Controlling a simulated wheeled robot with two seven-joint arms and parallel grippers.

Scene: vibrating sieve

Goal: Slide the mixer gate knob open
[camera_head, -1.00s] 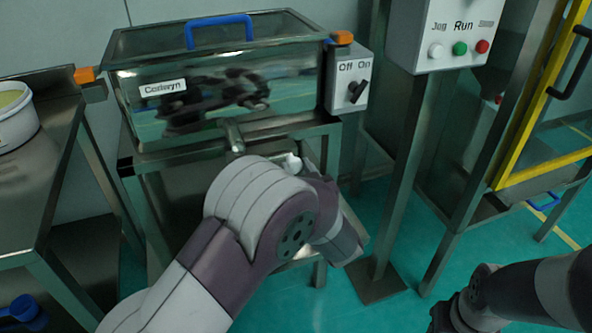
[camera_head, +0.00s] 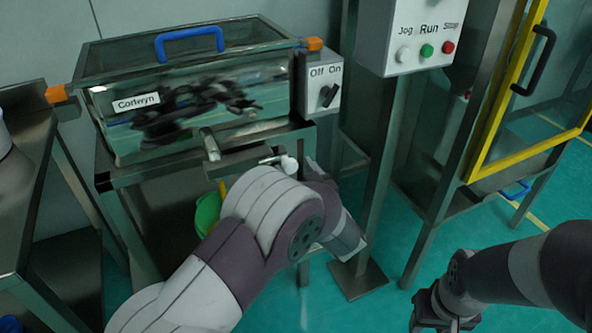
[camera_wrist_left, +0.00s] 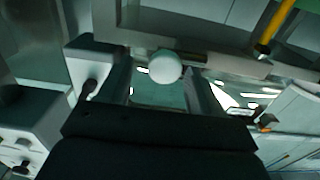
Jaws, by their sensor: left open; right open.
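The mixer (camera_head: 185,120) is a steel trough with a clear front, labelled Corlwyn. Its white round gate knob (camera_head: 289,164) sits at the end of a short rod below the trough's right part. In the left wrist view the knob (camera_wrist_left: 165,67) shows in the gap between the fingers of my open left gripper (camera_wrist_left: 163,88); contact cannot be told. In the head view my left arm hides most of that gripper, just right of the knob. My right gripper (camera_head: 436,316) is low at the right, away from the mixer, its fingers small and dark.
An Off/On switch box (camera_head: 321,84) is on the mixer's right end. A Jog/Run/Stop panel (camera_head: 416,38) stands on a post to the right. A green bucket (camera_head: 207,212) is under the mixer, partly behind my arm. A yellow-framed door (camera_head: 500,100) is further right.

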